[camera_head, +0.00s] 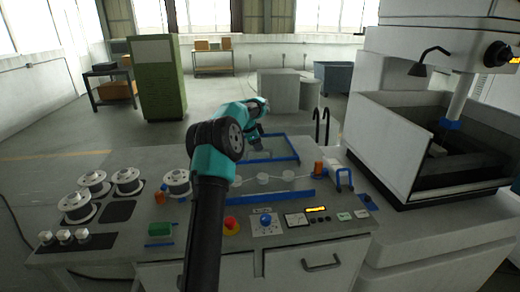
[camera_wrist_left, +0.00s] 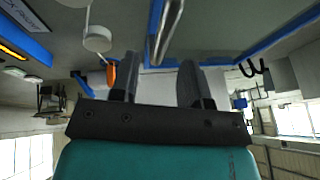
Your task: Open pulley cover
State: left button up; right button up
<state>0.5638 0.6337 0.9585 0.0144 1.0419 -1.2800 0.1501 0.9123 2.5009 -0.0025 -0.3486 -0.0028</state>
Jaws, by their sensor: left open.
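The pulley cover appears as a blue-edged panel (camera_head: 297,150) at the back of the bench in the head view. Its blue edging also shows in the left wrist view (camera_wrist_left: 275,40). Several pale round pulleys (camera_head: 262,179) stand in front of it. My left gripper (camera_head: 257,139) is above the panel, with its fingers partly hidden in the head view. In the left wrist view the fingers (camera_wrist_left: 158,82) are apart with nothing between them. A grey metal bar, like a handle (camera_wrist_left: 167,30), lies just beyond the fingertips, apart from them. My right gripper is out of view.
Wire spools (camera_head: 75,205) stand at the left of the bench. The white machine tank (camera_head: 375,145) rises close on the right.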

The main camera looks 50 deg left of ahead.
pick_arm(q)
jog(key=shift+x, duration=1.55)
grip_shut()
